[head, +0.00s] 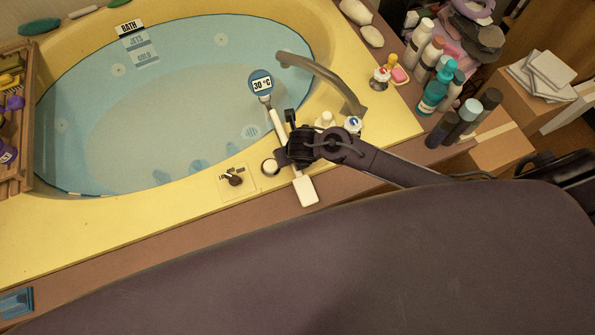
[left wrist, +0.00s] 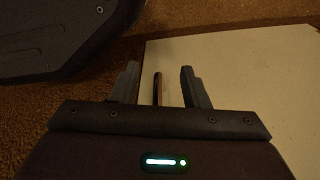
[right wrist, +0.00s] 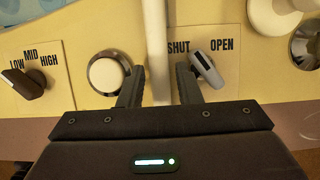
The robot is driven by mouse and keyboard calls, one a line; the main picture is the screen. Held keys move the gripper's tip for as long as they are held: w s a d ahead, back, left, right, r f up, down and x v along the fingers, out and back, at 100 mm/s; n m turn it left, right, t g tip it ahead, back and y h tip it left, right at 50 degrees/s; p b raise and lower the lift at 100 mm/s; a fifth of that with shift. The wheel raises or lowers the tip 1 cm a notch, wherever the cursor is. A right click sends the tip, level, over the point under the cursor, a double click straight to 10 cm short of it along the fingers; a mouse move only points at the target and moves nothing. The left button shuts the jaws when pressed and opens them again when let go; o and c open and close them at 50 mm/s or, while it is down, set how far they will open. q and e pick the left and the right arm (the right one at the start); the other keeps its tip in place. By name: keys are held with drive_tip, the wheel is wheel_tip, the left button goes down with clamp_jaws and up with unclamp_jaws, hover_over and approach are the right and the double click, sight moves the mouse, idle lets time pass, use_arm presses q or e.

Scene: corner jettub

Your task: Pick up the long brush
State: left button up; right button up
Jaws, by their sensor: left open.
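The long brush has a white stick handle (head: 277,122) that lies over the tub's near rim, with a wide white end (head: 305,191) on the near side. A round blue piece marked 30 °C (head: 262,83) shows at its far end. My right gripper (head: 290,148) is over the handle. In the right wrist view the handle (right wrist: 156,50) runs between the fingers of the right gripper (right wrist: 160,85), close to the left finger with a narrow gap at the right one. My left gripper (left wrist: 160,85) is open and empty, outside the head view.
The yellow tub (head: 130,232) holds blue water. A tap (head: 325,75), a lever dial (head: 236,180) and round knobs stand near the handle. Several bottles (head: 437,92) crowd the right corner. A wooden tray (head: 28,120) is at left. A pale board (left wrist: 230,60) lies below my left gripper.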

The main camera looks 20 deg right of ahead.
drive_tip(key=shift+c, duration=0.3)
clamp_jaws()
drive_tip(key=shift+w, duration=0.1)
use_arm(q)
drive_tip(key=shift+w+r, duration=0.1)
use_arm(e)
drive_tip(key=shift+r, duration=0.3)
use_arm(q)
drive_tip(key=s+a+r+p, duration=0.1)
drive_tip(key=s+a+p, duration=0.1)
drive_tip(key=s+p, duration=0.7)
drive_tip(key=s, duration=0.2)
drive_tip(key=shift+s+a+r+g, duration=0.15)
drive_tip(key=shift+s+r+g, duration=0.15)
drive_tip(key=shift+s+r, duration=0.1)
use_arm(e)
wheel_tip(320, 180, up, 19)
drive_tip(key=shift+r, duration=0.2)
